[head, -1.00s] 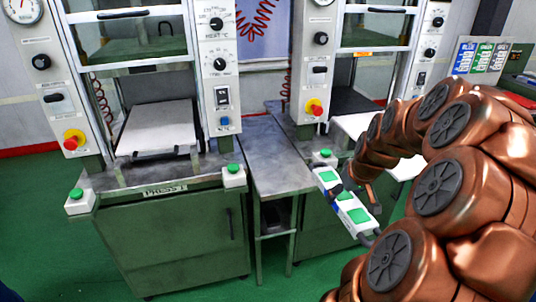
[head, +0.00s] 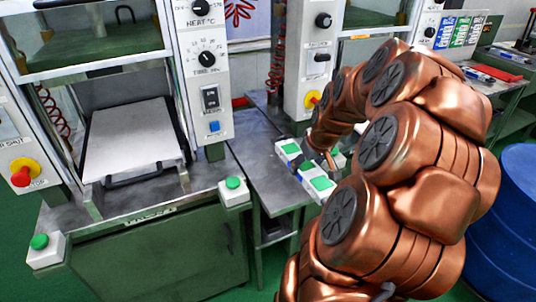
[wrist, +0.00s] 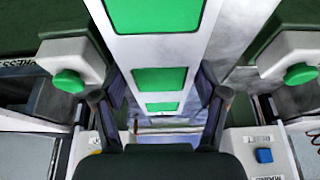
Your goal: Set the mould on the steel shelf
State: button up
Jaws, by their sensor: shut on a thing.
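The mould is a long white bar with green square panels (head: 308,173), seen in the head view in front of the right part of the steel shelf. In the wrist view the mould (wrist: 160,50) runs lengthwise between the two dark fingers of my gripper (wrist: 157,88), which is shut on it. My arm hides part of the mould and most of the gripper in the head view. The steel shelf (head: 262,160) is a narrow grey table between the two presses, and its visible top is bare. I cannot tell whether the mould touches it.
The left press (head: 150,250) has a white plate (head: 130,135) in its opening and green buttons at its front corners. The right press is partly behind my arm. A blue drum (head: 505,215) stands at the right. A far bench (head: 495,75) carries tools.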

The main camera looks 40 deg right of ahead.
jog(key=p, duration=0.3)
send_over(271, 159)
jog(key=s, duration=0.2)
jog(key=shift+w+a+f, duration=0.25)
jog(key=shift+f, duration=2.1)
jog(key=shift+f, duration=0.15)
jog(key=o, duration=1.8)
